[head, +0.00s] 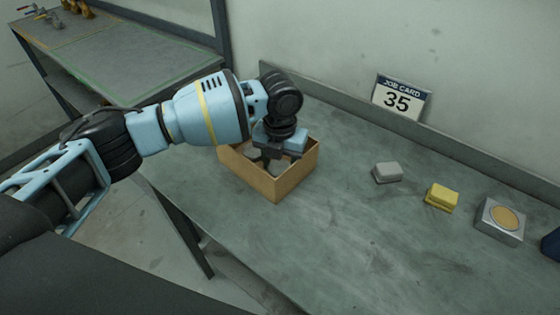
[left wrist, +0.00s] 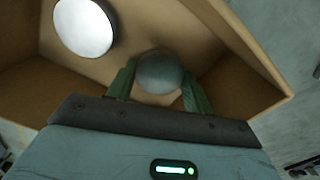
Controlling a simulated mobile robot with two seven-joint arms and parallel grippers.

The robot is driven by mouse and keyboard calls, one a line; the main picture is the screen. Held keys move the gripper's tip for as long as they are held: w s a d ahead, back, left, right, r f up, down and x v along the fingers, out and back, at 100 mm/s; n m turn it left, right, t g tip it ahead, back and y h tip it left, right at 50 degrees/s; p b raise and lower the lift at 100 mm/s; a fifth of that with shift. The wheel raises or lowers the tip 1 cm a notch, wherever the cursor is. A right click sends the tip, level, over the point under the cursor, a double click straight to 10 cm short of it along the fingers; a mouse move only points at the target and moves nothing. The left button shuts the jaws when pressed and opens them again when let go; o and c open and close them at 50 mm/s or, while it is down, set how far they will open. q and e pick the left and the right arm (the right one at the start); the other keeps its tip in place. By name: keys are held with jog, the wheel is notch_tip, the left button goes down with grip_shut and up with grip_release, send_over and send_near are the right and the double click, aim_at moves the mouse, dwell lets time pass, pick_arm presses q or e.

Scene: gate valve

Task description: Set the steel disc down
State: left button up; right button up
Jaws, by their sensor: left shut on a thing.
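My left gripper (head: 272,158) reaches down into an open cardboard box (head: 278,188) on the bench. In the left wrist view my left gripper (left wrist: 158,85) has its green fingers shut on a round grey steel disc (left wrist: 160,72), one finger on each side. The held disc is inside the box outline; I cannot tell whether it touches the box floor. A second, brighter round disc (left wrist: 84,27) lies in the box, apart from the held one. In the head view the gripper and box walls hide most of the inside. My right gripper is not in view.
To the right on the bench (head: 330,240) are a grey block (head: 387,172), a yellow block (head: 441,197) and a grey square block with a tan round top (head: 499,221). A job card marked 35 (head: 402,98) stands at the back. The bench front is clear.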

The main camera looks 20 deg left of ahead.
aim_at(280, 167)
pick_arm(q)
jog(key=o, duration=0.9)
jog(key=shift+o, duration=0.2)
notch_tip(280, 167, up, 12)
jog(key=shift+r, duration=0.15)
